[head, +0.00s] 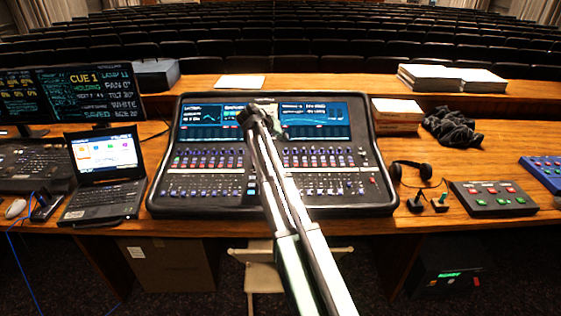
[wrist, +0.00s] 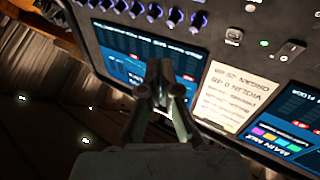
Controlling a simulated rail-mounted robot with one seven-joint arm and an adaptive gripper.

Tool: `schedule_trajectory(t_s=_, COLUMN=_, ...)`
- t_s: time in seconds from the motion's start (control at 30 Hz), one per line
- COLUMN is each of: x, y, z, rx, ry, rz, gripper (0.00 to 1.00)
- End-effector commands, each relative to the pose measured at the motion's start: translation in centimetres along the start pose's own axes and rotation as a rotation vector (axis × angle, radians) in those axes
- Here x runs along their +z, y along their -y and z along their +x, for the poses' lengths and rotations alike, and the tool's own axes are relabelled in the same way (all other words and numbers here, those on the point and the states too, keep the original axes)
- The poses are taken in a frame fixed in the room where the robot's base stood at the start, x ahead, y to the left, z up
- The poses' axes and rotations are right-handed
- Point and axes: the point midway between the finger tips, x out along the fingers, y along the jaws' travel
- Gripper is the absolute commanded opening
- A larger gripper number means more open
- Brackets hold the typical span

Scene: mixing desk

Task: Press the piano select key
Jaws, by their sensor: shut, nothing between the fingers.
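The mixing desk (head: 345,197) stands in the middle of the wooden table, with two lit screens at its back and rows of keys and faders in front. My arm crosses it, and its far end is over the screens. In the wrist view my gripper (wrist: 165,82) is shut and empty, over a blue screen (wrist: 130,52) of the desk. A pale card with printed lines (wrist: 230,92) lies beside it, partly legible. Blue-lit knobs (wrist: 170,18) show at the top. I cannot make out which key is the piano select key; my arm hides part of the key rows.
A laptop (head: 104,155) and a monitor (head: 75,95) stand left of the desk. Headphones (head: 413,172), a small button box (head: 493,199), a dark cloth (head: 452,130) and stacked papers (head: 397,112) are on the right. Rows of seats lie behind.

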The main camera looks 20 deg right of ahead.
Motion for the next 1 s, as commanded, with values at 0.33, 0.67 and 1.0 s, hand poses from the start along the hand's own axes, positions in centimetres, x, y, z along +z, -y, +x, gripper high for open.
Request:
schedule_trajectory(t_s=0.33, x=-0.7, y=-1.1, z=0.6, rx=0.029, ry=-0.008, rz=0.002, gripper=0.0)
schedule_trajectory(t_s=0.67, x=-0.4, y=-0.8, z=0.9, rx=0.028, ry=-0.007, rz=0.002, gripper=0.0)
schedule_trajectory(t_s=1.0, x=1.2, y=0.8, z=3.2, rx=0.027, ry=-0.007, rz=0.002, gripper=0.0)
